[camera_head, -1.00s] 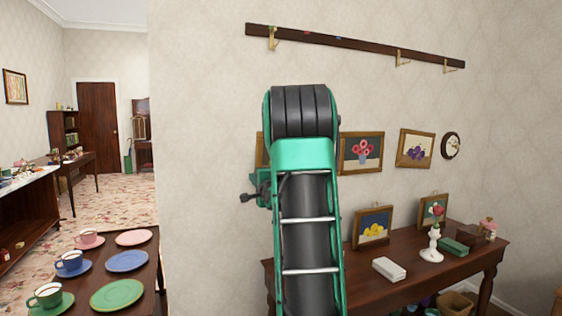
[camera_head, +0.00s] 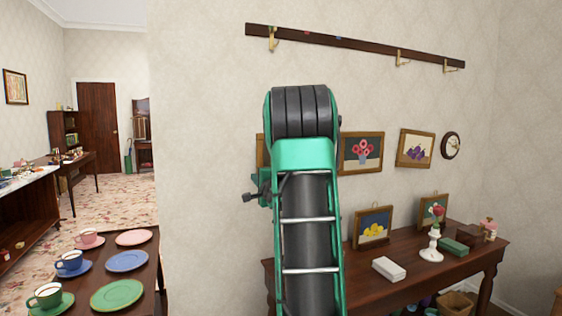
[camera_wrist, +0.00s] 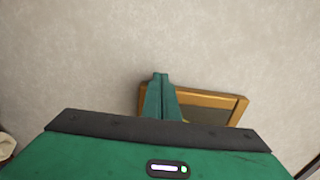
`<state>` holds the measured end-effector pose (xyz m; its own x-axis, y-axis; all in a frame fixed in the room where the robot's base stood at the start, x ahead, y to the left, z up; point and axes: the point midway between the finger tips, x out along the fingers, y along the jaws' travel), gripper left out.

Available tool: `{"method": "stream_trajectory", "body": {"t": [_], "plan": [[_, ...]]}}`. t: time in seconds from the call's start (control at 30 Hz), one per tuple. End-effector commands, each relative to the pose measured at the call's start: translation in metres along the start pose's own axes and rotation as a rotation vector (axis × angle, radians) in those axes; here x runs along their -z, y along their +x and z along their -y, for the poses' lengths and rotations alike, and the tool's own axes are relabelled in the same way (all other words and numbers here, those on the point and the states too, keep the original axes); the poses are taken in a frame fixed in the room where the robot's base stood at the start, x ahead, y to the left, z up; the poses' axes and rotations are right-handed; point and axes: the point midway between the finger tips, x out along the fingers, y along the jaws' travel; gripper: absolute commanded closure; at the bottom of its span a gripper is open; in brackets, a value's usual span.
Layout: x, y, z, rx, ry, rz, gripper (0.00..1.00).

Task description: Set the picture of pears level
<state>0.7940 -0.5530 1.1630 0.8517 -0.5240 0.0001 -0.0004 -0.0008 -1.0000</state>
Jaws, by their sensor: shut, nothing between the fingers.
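A wood-framed picture hangs on the wall in front of my gripper. In the wrist view its frame (camera_wrist: 218,99) slopes down to the right, and only a strip of dark picture shows. In the head view just the left edge of a framed picture (camera_head: 260,150) shows beside my arm, which hides the rest. I cannot see pears on it. My gripper (camera_wrist: 160,78) is shut and empty, with its fingertips at the frame's upper left corner. I cannot tell whether they touch it. The gripper is hidden behind my arm in the head view.
A hook rail (camera_head: 350,45) is above. A table with cups stands left.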

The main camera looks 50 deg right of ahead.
Motion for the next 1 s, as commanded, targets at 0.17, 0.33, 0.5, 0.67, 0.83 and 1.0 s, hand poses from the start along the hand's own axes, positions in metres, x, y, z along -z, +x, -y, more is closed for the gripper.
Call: {"method": "stream_trajectory", "body": {"t": [0.17,0.33,0.5,0.67,0.83,1.0], "plan": [[-0.006,0.000,0.000,-0.001,0.001,0.001,1.00],[-0.012,0.000,0.000,0.000,0.001,0.002,1.00],[-0.018,0.000,0.000,0.000,0.000,0.002,1.00],[-0.019,-0.002,0.000,0.000,0.000,0.001,1.00],[-0.019,-0.015,0.000,0.000,0.001,0.000,1.00],[-0.019,-0.029,0.000,0.000,0.001,0.001,1.00]]}}
